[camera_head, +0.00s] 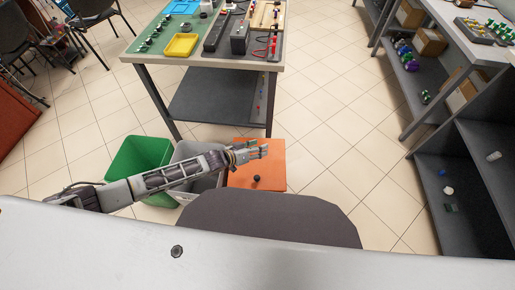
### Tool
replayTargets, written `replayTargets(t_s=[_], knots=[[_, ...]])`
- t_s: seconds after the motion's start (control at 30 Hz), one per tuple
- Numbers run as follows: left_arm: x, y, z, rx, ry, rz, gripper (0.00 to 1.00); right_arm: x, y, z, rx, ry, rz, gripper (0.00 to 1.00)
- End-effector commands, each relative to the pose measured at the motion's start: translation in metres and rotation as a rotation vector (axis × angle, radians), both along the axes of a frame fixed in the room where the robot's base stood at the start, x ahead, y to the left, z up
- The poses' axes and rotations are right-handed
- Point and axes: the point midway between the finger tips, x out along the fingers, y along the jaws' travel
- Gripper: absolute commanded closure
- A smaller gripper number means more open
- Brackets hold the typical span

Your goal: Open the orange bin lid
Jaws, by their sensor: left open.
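The orange bin lid (272,180) lies flat and closed on the right of the row of bins on the floor. A small dark round knob (257,178) sits on the lid near its lower middle. My left gripper (266,150) is open and empty, reaching in from the left, with its fingers over the far left part of the lid. I cannot tell whether it touches the lid. My left arm hides part of the bins. My right gripper is not in view.
A green bin (122,158) and a grey bin (191,152) stand left of the orange one. A workbench (190,59) with trays and tools stands behind. Dark shelving (447,172) is at the right. Tiled floor between is clear.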

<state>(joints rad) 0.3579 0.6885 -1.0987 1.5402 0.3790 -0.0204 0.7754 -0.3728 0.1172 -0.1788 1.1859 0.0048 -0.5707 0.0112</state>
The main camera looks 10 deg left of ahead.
Motion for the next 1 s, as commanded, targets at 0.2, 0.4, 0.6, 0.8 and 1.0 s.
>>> replayTargets(t_s=[0.2, 0.4, 0.6, 0.8, 1.0], knots=[[-0.001, 0.001, 0.0, 0.0, 0.001, 0.0, 0.5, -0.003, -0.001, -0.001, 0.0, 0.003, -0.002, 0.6], [-0.008, 0.006, 0.003, -0.001, 0.003, -0.001, 0.5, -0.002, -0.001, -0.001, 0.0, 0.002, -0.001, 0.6], [-0.018, 0.018, 0.01, 0.0, 0.003, 0.001, 0.5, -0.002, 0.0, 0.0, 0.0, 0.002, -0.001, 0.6], [-0.03, 0.031, 0.018, 0.0, 0.003, 0.001, 0.5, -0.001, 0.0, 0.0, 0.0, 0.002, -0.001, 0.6], [-0.043, 0.045, 0.026, 0.001, 0.002, 0.0, 0.5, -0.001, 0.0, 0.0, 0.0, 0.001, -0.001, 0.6]])
